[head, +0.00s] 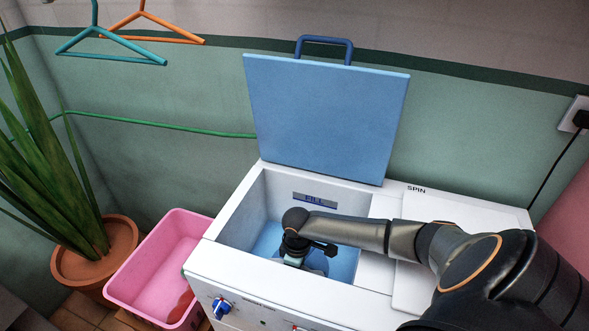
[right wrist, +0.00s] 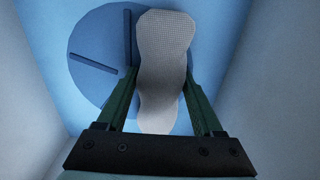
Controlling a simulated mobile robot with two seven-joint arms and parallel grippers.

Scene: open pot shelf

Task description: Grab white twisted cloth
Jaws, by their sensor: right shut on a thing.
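The white twisted cloth (right wrist: 166,45) is a pale, textured, narrow-waisted roll in the right wrist view, inside the blue-floored tub of the washing machine (head: 240,262). My right gripper (right wrist: 161,78) is shut on it, with one green finger on each side of its middle. In the head view my right gripper (head: 292,260) reaches down into the open tub, and its own arm hides much of the cloth there. My left gripper is in neither view.
The blue lid (head: 325,115) stands open behind the tub. The tub's pale walls are close around my right gripper. A pink basin (head: 150,262) with a red thing in it and a potted plant (head: 95,262) stand at left. Hangers (head: 110,58) hang above.

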